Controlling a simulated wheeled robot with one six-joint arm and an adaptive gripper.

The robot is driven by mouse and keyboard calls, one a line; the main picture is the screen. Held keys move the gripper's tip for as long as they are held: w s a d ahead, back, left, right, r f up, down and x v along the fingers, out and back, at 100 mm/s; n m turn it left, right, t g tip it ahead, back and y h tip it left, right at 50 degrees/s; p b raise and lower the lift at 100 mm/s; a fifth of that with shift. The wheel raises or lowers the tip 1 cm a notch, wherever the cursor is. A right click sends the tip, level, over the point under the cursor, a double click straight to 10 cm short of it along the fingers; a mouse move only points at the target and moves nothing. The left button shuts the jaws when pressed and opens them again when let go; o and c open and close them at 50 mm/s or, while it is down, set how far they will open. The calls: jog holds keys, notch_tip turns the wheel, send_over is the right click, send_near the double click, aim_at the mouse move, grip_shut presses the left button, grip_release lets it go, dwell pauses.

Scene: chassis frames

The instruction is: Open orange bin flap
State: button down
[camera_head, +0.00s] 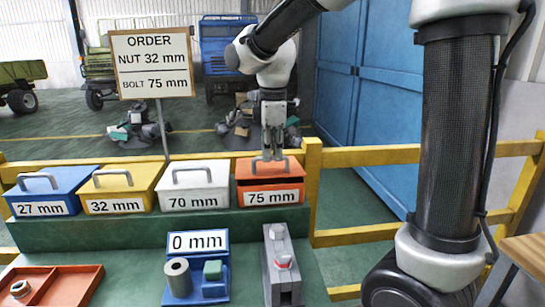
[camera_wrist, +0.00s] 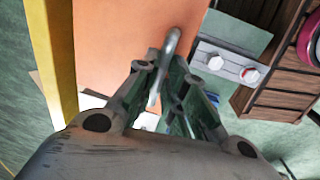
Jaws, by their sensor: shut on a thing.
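In the wrist view, the orange flap (camera_wrist: 110,45) fills the upper middle. The grey bar handle (camera_wrist: 172,45) runs between the fingertips of my gripper (camera_wrist: 163,88), which is shut on it. The fingers hide part of the handle.
A blue bin (camera_head: 48,185), a yellow bin (camera_head: 124,182) and a white bin (camera_head: 193,180) stand to the left. A yellow railing (camera_head: 313,185) runs behind and beside the bins. A grey device (camera_head: 280,260) and a gauge (camera_head: 197,270) reading 0 mm stand in front.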

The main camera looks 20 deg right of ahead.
aim_at(271, 168)
jog(key=w+d+r+g, duration=0.2)
jog(key=w+r, duration=0.5)
jog(key=w+d, duration=0.2)
jog(key=w, duration=1.2)
jog(key=shift+d, duration=0.15)
jog(key=shift+w+d, duration=0.1)
jog(key=shift+w, duration=0.1)
jog(key=c, duration=1.5)
grip_release()
jog(key=shift+w+f, duration=0.2)
jog(key=shift+w, duration=0.05)
jog(key=shift+r, duration=0.15)
